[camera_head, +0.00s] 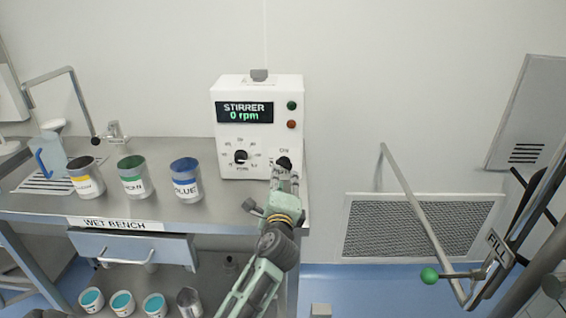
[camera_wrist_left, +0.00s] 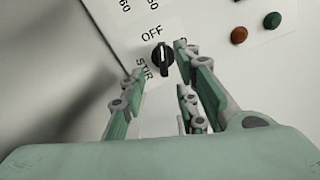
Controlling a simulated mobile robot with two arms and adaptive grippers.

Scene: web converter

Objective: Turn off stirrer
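The stirrer (camera_head: 258,135) is a white box at the back of the wet bench, its display (camera_head: 244,112) reading "STIRRER 0 rpm". Its black switch knob (camera_wrist_left: 161,57) sits beside the labels OFF and STIR in the left wrist view; I cannot tell surely which label it points to. My left gripper (camera_head: 285,172) is at the lower right of the stirrer's face and partly hides the knob in the head view. In the left wrist view its fingers (camera_wrist_left: 160,68) are apart, with the knob showing between their tips. I cannot tell whether they touch it. My right gripper is not in view.
A speed dial (camera_head: 241,157) is left of the switch; a green button (camera_head: 292,105) and a red button (camera_head: 291,124) are above it. Cans labelled yellow (camera_head: 87,184), green (camera_head: 133,184) and blue (camera_head: 187,188) stand left on the bench (camera_head: 225,200). A green-knobbed lever (camera_head: 429,276) is at right.

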